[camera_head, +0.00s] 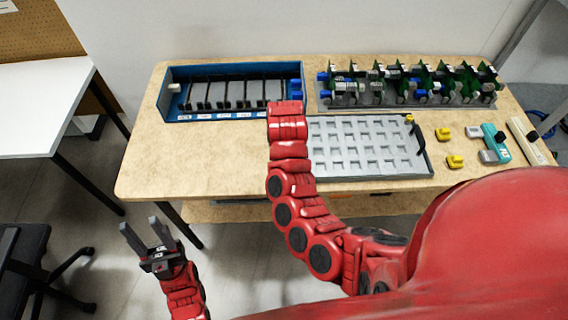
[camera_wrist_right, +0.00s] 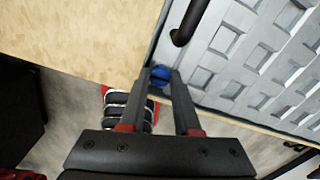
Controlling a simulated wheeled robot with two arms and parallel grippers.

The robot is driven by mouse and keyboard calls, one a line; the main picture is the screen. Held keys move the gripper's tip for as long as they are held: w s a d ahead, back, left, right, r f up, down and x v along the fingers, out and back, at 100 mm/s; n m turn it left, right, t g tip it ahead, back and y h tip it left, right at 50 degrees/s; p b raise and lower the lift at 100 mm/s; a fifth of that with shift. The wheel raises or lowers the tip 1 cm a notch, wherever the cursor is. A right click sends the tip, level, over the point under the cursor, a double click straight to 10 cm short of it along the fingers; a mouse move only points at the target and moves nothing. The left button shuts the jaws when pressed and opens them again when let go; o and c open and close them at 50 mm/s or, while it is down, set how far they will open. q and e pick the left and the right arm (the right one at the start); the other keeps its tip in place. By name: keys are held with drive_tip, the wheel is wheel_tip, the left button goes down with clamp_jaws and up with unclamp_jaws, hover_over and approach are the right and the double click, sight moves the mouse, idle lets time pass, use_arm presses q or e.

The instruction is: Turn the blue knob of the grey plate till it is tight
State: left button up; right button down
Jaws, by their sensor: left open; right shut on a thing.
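The grey plate (camera_head: 372,147) lies on the wooden table in the head view, a shallow tray with rows of square pockets. Its left edge is partly covered by my right arm. In the right wrist view the plate (camera_wrist_right: 265,62) fills the upper right. The blue knob (camera_wrist_right: 160,74) sits at the plate's near corner. My right gripper (camera_wrist_right: 161,80) is shut on the knob, with a finger on each side. In the head view the knob and right fingertips are hidden behind my red arm. My left gripper (camera_head: 139,226) is open and empty, left of the table's front edge.
A blue box (camera_head: 236,70) with black dividers stands behind left. A rack (camera_head: 405,100) with green boards stands behind the plate. Yellow pieces (camera_head: 443,134) and a teal tool (camera_head: 494,143) lie at right. The table's left part is clear. A black bar (camera_wrist_right: 188,24) rises beside the knob.

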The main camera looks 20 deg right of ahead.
drive_tip(key=shift+w+r+m, duration=0.15)
drive_tip(key=shift+m, duration=0.25)
drive_tip(key=c, duration=0.6)
unclamp_jaws()
wheel_tip(320, 180, up, 17)
drive_tip(key=p, duration=1)
drive_tip(key=shift+r+p, duration=0.15)
drive_tip(key=shift+p, duration=0.25)
